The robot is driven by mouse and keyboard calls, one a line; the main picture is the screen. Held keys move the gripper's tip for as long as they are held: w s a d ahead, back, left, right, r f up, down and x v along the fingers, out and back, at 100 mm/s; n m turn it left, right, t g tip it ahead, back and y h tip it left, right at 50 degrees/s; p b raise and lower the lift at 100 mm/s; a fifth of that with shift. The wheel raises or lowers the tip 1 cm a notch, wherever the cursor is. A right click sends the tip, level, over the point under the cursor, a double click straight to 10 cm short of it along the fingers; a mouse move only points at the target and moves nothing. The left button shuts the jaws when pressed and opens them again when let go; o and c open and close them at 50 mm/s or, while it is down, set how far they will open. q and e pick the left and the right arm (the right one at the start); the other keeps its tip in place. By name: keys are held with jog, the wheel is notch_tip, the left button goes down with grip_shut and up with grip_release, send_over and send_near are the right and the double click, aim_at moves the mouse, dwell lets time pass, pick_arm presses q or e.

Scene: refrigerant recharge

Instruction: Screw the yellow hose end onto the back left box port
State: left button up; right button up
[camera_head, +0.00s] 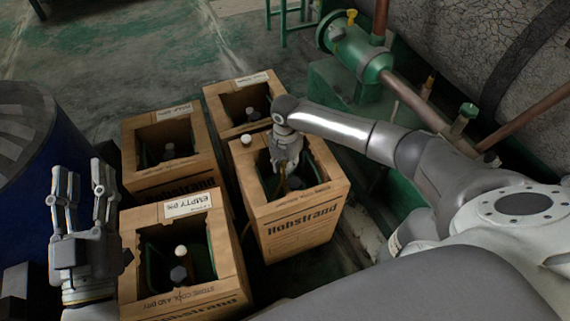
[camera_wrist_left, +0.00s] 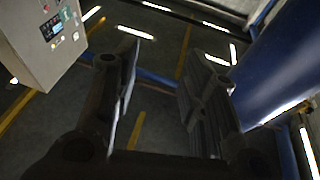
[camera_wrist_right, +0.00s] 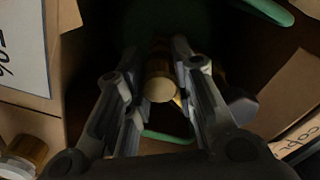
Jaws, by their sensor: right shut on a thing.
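My left gripper (camera_head: 84,185) is open and empty, left of the front left box. Its parted fingers also show in the left wrist view (camera_wrist_left: 155,95).
The front left box (camera_head: 180,300) and back right box (camera_head: 215,100) stand close by. A white knob (camera_head: 246,139) sits at the front right box's corner. A blue drum (camera_head: 30,150) is at the left; green pipework (camera_head: 360,55) is behind at right.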

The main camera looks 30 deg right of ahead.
pick_arm(q)
jog(key=shift+w+a+f+g, duration=0.1)
jog(key=shift+w+f+g, duration=0.1)
jog(key=shift+f+g, duration=0.7)
jog(key=shift+f, duration=0.2)
jog(key=shift+s+r+t, duration=0.15)
jog(key=shift+r+t, duration=0.35)
jog(key=shift+r, duration=0.2)
jog(key=shift+s+r+t, duration=0.1)
jog(key=shift+r+t, duration=0.4)
jog(key=shift+r, duration=0.2)
pick_arm(e)
jog(key=shift+f, duration=0.65)
pick_arm(q)
jog(key=shift+s+r+t+h, duration=0.4)
jog(key=shift+r+t, duration=0.1)
jog(key=shift+r, duration=0.2)
pick_arm(e)
jog(key=shift+f, duration=0.35)
pick_arm(q)
jog(key=shift+w, duration=0.1)
